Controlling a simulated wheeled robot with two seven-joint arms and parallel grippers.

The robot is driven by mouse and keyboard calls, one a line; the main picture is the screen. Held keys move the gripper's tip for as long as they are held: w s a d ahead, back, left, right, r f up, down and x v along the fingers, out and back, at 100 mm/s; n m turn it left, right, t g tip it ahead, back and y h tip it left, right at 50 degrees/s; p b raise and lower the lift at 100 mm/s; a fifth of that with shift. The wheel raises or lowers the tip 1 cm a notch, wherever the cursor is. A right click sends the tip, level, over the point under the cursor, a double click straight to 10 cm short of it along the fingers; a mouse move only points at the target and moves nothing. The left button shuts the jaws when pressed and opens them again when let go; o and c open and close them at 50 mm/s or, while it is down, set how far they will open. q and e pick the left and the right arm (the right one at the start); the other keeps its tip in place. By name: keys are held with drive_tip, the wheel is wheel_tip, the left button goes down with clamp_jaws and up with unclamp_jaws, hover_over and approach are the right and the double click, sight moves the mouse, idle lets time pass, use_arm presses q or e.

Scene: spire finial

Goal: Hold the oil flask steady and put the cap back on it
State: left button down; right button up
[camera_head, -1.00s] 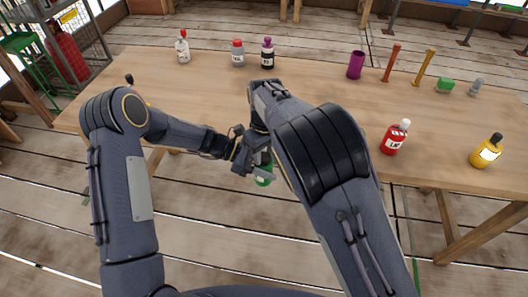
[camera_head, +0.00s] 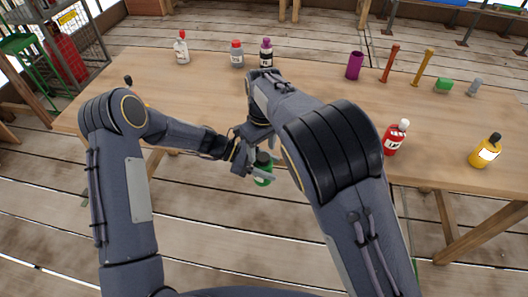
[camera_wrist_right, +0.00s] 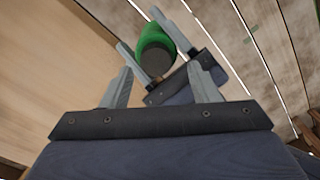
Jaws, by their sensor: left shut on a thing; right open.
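The green flask (camera_head: 263,179) is held upright off the table's front edge. Its top (camera_head: 263,158) is dark and looks capped; how well the cap is seated I cannot tell. The right wrist view shows the green body (camera_wrist_right: 153,35) with the dark round top (camera_wrist_right: 157,63) facing me. My left gripper (camera_head: 252,172) is shut on the flask, one finger on each side of the body. My right gripper (camera_wrist_right: 161,70) is open and empty, its fingers apart above the flask's top. In the head view it is mostly hidden behind my right forearm.
The wooden table (camera_head: 205,95) has bottles at the back (camera_head: 237,54), a red bottle (camera_head: 396,138) and a yellow bottle (camera_head: 486,151) at right. The table's middle is clear.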

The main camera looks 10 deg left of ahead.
sight(263, 169)
drive_tip(key=shift+r, duration=0.95)
drive_tip(key=shift+d, duration=0.2)
drive_tip(key=c, duration=0.3)
drive_tip(key=shift+s+n, duration=0.1)
drive_tip(key=shift+n, duration=0.4)
drive_tip(key=shift+r+n+g, duration=0.3)
drive_tip(key=shift+r+n, duration=0.05)
drive_tip(key=shift+n, duration=0.05)
drive_tip(key=shift+w+r+n, duration=0.2)
drive_tip(key=shift+r+n, duration=0.5)
drive_tip(key=shift+r, duration=0.6)
wheel_tip(263, 169, down, 8)
drive_tip(key=shift+f, duration=0.1)
